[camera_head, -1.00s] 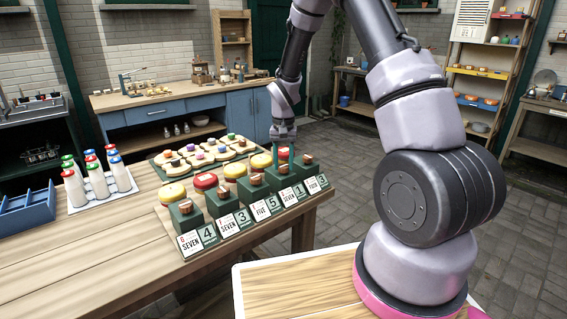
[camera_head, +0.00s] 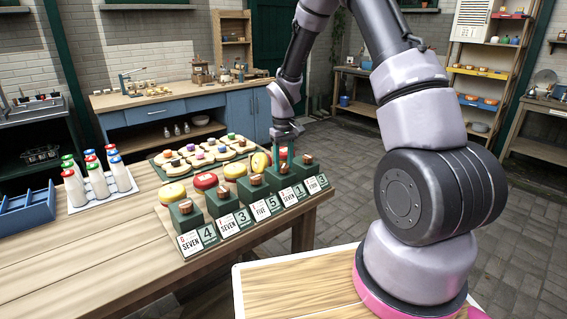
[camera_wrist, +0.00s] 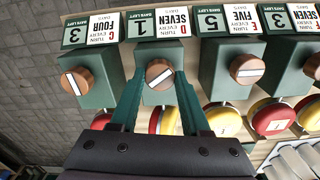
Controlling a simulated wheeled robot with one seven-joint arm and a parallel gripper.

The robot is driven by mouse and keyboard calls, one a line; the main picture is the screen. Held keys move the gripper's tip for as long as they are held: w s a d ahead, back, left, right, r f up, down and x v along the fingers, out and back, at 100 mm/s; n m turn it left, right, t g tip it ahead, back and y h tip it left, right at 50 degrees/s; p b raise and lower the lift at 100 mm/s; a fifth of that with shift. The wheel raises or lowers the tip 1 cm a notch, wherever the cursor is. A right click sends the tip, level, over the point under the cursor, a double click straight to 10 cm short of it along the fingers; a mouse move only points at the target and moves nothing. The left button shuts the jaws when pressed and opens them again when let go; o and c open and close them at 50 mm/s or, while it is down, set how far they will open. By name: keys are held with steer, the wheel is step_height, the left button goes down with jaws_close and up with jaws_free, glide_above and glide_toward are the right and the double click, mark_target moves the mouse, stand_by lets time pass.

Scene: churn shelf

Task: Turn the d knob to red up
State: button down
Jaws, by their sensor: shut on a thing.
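The D knob (camera_wrist: 159,72) is a round wooden knob with a white line, on a green block (camera_head: 284,182) marked D, SEVEN and 1. My gripper (camera_wrist: 157,82) is shut on this knob, one teal finger on each side. The white line slants in the wrist view. Behind the block, a two-coloured yellow and red disc (camera_head: 260,162) is tilted on its edge; the wrist view shows its yellow and red sides (camera_wrist: 165,121) between my fingers. My gripper also shows in the head view (camera_head: 284,150), coming down from above and partly hiding the knob.
Similar blocks stand close on both sides: FOUR (camera_wrist: 89,72) and FIVE (camera_wrist: 239,68), each with its knob and disc. Other discs are yellow (camera_head: 173,193) or red (camera_head: 205,181) on top. White bottles (camera_head: 97,180) stand left. The front of the table is clear.

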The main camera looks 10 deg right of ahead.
mark_target(283, 166)
steer(key=n, duration=0.5)
steer(key=shift+n, duration=0.3)
steer(key=n, duration=0.5)
stand_by(0.4)
steer(key=shift+c, duration=1.9)
jaws_free()
step_height(283, 166, up, 11)
steer(key=shift+f, duration=0.1)
